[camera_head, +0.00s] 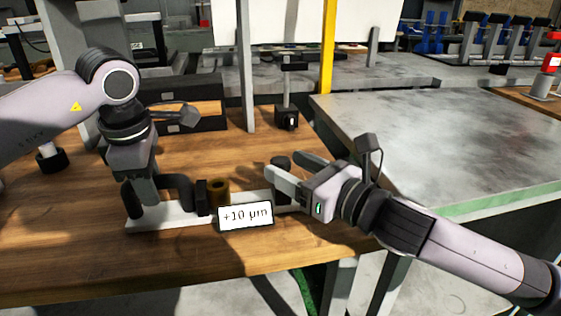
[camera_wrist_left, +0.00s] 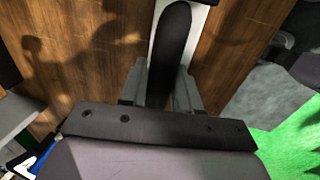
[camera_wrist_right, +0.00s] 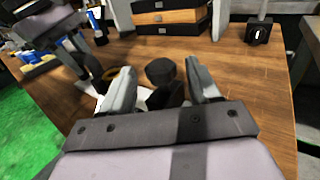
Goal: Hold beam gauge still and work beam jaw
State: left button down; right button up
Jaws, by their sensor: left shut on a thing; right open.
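The beam gauge has a white base (camera_head: 168,221) on the wooden table, with black parts on it and a brass ring (camera_head: 218,188) near its middle. A white label reading "+10 µm" covers part of its front. My left gripper (camera_head: 138,200) is shut on the black upright handle at the gauge's left end; the handle (camera_wrist_left: 172,45) shows between the fingers in the left wrist view. My right gripper (camera_head: 286,165) is open at the right end. A black knob (camera_wrist_right: 160,71), seemingly the beam jaw's, stands between its spread fingers, with gaps visible on both sides.
Black and wood-coloured boxes (camera_head: 188,118) stand behind the gauge. A yellow post (camera_head: 327,50) rises behind the table. A grey machine surface (camera_head: 440,125) lies to the right. The front left tabletop is clear.

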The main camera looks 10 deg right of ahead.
aim_at(288, 167)
jog(key=shift+x, duration=1.5)
jog(key=c, duration=0.7)
jog(key=a, duration=0.8)
jog(key=shift+s+a, duration=0.15)
jog(key=shift+a, duration=0.4)
jog(key=shift+o, duration=0.2)
jog(key=o, duration=0.7)
jog(key=shift+c, duration=0.2)
jog(key=shift+d, duration=0.15)
